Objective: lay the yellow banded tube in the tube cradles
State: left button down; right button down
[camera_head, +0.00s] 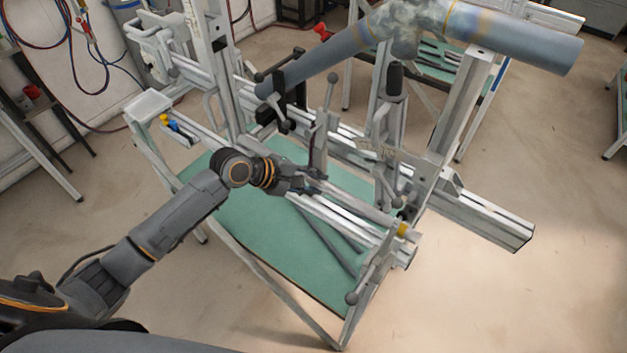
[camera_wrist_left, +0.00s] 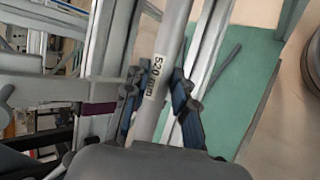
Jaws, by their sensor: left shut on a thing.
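The grey tube (camera_head: 368,210) with a yellow band (camera_head: 403,229) near its right end slants across the front of the frame jig. In the left wrist view the tube (camera_wrist_left: 173,35) carries a white "520 mm" label (camera_wrist_left: 154,78). My left gripper (camera_head: 316,180) is shut on the tube, with its blue-padded fingers on both sides of it in the left wrist view (camera_wrist_left: 157,100). The tube's left end is hidden by the gripper. I cannot clearly make out the cradles or whether the tube touches them. My right gripper is not in view.
Metal rails (camera_head: 480,220), upright posts and lever clamps (camera_head: 388,110) crowd the jig behind the gripper. A large grey pipe (camera_head: 520,42) crosses above. A green table top (camera_head: 255,220) lies below. A small white tray (camera_head: 148,104) sits at the left corner. Floor is open at lower right.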

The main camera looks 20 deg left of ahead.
pick_arm(q)
jog(key=shift+f, duration=0.1)
jog(key=c, duration=1)
grip_release()
jog(key=shift+s, duration=0.1)
jog(key=v, duration=1.2)
